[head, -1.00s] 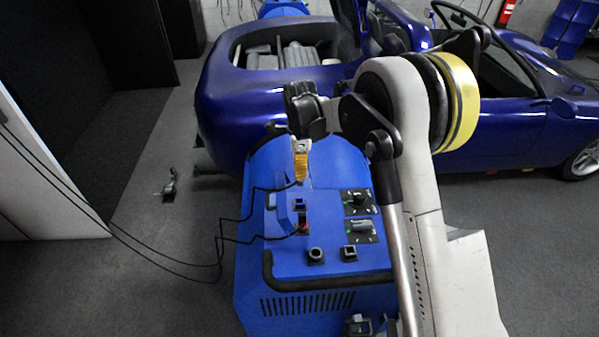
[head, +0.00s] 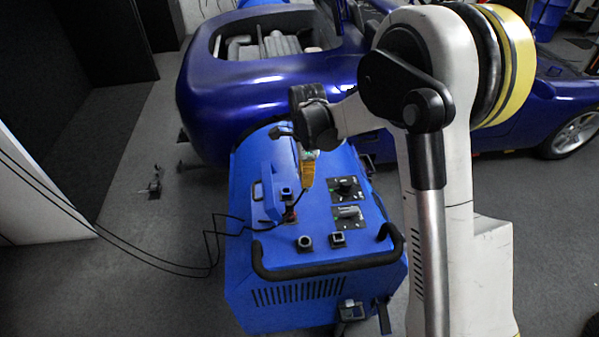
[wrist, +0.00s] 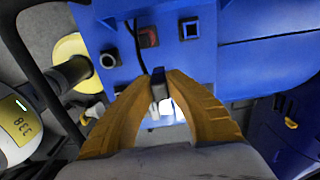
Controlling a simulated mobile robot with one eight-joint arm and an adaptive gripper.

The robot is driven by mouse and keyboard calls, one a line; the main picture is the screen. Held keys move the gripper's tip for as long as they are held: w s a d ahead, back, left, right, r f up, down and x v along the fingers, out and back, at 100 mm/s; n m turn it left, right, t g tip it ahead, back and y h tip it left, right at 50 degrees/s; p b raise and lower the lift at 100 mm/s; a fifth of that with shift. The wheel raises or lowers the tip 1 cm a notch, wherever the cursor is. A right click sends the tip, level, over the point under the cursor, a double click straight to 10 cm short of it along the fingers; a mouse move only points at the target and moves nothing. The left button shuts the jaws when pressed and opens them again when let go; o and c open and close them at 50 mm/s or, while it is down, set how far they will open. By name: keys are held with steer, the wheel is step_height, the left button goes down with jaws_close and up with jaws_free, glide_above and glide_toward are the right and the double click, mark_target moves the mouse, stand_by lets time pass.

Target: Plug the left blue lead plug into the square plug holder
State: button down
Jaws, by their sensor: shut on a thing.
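My gripper (head: 306,184) hangs over the top of the blue machine, its orange fingers pointing down. In the wrist view the fingers (wrist: 160,80) are closed on a small dark plug (wrist: 160,92) with a black lead running up the picture. Two dark holders stand near the machine's front: a rounder one (head: 305,242), also in the wrist view (wrist: 109,61), and a squarer one (head: 337,238) to its right. Farther back is a dark square socket (head: 287,193), seen empty in the wrist view (wrist: 189,28). The held plug is above the panel, apart from both front holders.
A red socket (head: 290,214) sits beside the square one, with a black lead near it. A raised blue flap (head: 268,190) stands to their left. A black handle bar (head: 330,266) crosses the front. A blue car stands behind.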

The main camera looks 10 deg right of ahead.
steer(key=shift+s+d, duration=4.05)
steer(key=shift+s, duration=2.1)
step_height(320, 180, down, 7)
steer(key=b, duration=0.5)
steer(key=shift+f, duration=0.1)
steer(key=shift+f+b, duration=1.4)
steer(key=shift+b, duration=0.15)
steer(key=c, duration=1.4)
jaws_free()
steer(key=shift+r, duration=0.15)
